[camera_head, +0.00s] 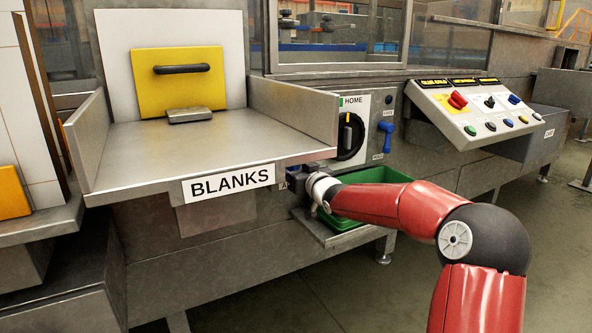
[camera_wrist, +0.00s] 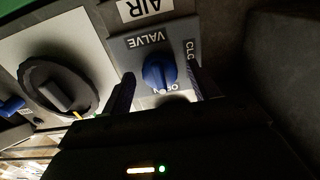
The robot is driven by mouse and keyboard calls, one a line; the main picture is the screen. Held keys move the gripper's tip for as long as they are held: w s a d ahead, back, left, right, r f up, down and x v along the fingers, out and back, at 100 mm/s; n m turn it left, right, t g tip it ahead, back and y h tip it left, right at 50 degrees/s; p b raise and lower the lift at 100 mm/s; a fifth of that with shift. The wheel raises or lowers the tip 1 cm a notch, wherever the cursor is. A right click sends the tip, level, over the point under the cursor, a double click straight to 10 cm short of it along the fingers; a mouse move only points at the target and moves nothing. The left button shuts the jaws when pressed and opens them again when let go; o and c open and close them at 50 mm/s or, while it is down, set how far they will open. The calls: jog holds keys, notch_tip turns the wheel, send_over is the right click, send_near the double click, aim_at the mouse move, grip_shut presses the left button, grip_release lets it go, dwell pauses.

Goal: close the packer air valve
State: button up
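The packer air valve shows in the wrist view as a blue knob (camera_wrist: 154,73) on a grey plate (camera_wrist: 124,50) lettered VALVE, with a white AIR label above and partly cut-off position words around it. My gripper (camera_wrist: 160,70) has one dark finger on each side of the knob, spread apart. Gaps show between fingers and knob; I cannot tell whether either finger touches. In the head view my gripper (camera_head: 294,180) is below the right corner of the BLANKS tray, and the valve is hidden there.
The BLANKS tray (camera_head: 140,150) overhangs just above my gripper. A black rotary switch (camera_head: 352,137) marked HOME and a blue handle (camera_head: 386,137) are close by. A green bin (camera_head: 375,175) sits under my forearm. A button console (camera_head: 478,112) stands further right.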

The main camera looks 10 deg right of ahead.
jog(key=c, duration=0.9)
jog(key=shift+n, duration=0.3)
jog(key=n+b, duration=0.4)
jog(key=n, duration=0.4)
jog(key=shift+a+f+b, duration=0.1)
jog(key=shift+f+b, duration=0.05)
jog(key=shift+b, duration=0.2)
jog(key=shift+n+b, duration=2.25)
jog(key=shift+n, duration=2.35)
